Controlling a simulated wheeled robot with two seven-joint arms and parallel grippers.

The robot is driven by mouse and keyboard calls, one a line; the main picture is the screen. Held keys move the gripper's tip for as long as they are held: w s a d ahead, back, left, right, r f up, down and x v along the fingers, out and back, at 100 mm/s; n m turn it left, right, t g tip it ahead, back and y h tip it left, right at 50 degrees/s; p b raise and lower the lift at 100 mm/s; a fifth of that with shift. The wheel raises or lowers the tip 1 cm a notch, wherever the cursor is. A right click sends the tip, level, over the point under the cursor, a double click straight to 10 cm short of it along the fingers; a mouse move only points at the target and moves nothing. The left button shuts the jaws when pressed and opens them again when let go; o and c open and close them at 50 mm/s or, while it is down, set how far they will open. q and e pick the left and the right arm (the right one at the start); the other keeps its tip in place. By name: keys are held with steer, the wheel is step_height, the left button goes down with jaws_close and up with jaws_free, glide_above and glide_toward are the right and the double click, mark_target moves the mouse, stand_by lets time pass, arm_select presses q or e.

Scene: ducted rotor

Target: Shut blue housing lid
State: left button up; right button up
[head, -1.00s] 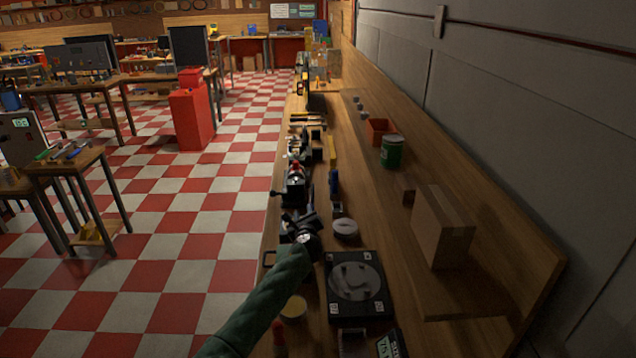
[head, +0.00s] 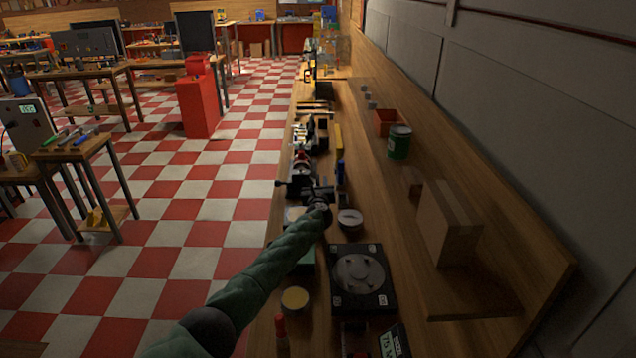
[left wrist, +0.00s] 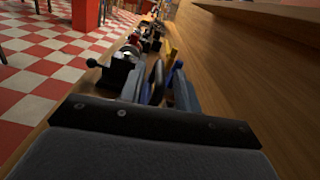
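A small blue part (head: 340,172) stands on the bench just beyond my left gripper. Blue surfaces also show in the left wrist view (left wrist: 176,68), by a dark, rounded upright piece (left wrist: 156,80). Which of these is the housing and which the lid, I cannot tell. My left gripper (head: 320,194) is over the bench, short of the blue part. In the left wrist view its two grey fingers (left wrist: 160,92) stand apart, with the dark piece seen between them. I see no grip on anything. My right gripper is not in view.
A black square unit with a round grey top (head: 358,280) and a round grey dish (head: 349,220) sit right of my left arm. A vise-like device (head: 302,162) stands ahead.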

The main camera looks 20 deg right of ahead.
arm_select(q)
steer(key=shift+w+d, duration=0.2)
steer(key=shift+w, duration=0.35)
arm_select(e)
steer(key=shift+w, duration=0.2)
arm_select(q)
jaws_close()
steer(key=shift+a, duration=0.1)
steer(key=shift+w+a+f+n+b, duration=0.1)
steer(key=shift+a+n+b, duration=0.2)
steer(key=shift+b, duration=0.05)
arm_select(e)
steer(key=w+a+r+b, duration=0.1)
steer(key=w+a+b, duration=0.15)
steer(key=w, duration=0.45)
arm_select(q)
steer(key=w+a+f+n+b, duration=0.2)
steer(key=a+n+b, duration=0.3)
steer(key=a, duration=0.3)
steer(key=shift+w+a+n, duration=0.2)
steer(key=shift+n, duration=0.6)
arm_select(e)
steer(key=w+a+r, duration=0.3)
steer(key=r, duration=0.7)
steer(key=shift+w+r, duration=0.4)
